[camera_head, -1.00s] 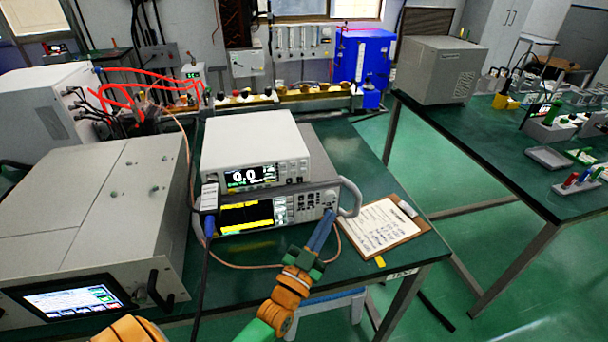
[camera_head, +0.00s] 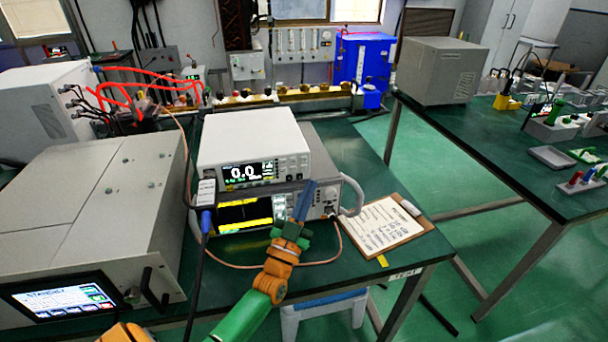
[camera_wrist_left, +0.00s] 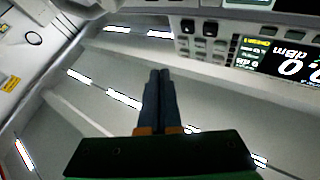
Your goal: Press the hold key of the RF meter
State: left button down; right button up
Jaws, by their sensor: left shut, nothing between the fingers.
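The RF meter (camera_head: 255,140) is the white box on top of the instrument stack in the head view. Its dark display (camera_head: 249,173) reads 0.0, with rows of small keys (camera_head: 291,164) to the right. The key labels are too small to read, so the hold key cannot be told apart. My left gripper (camera_head: 309,186) is shut and empty, its tips near the meter's lower right front corner. In the wrist view the fingertips (camera_wrist_left: 159,73) appear apart from the keys.
A wider instrument (camera_head: 245,215) with a yellow-lit screen and side handle (camera_head: 354,196) sits under the meter. A clipboard (camera_head: 385,228) lies to the right. A large grey cabinet (camera_head: 90,215) stands left. A blue-plugged cable (camera_head: 206,221) hangs at the stack's left edge.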

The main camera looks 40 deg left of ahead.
aim_at(304, 167)
pick_arm(q)
jog(key=shift+w+a+b, duration=0.65)
jog(key=shift+w+a, duration=0.4)
jog(key=shift+a, duration=0.15)
dwell(1.2)
jog(key=shift+w+a, duration=0.25)
jog(key=shift+a, duration=0.05)
jog(key=shift+w+a+b, duration=0.2)
jog(key=shift+a+b, duration=0.05)
jog(key=shift+b, duration=0.3)
dwell(0.3)
jog(key=shift+d+r, duration=0.1)
jog(key=shift+s+d+p, duration=0.5)
jog(key=shift+p, duration=0.1)
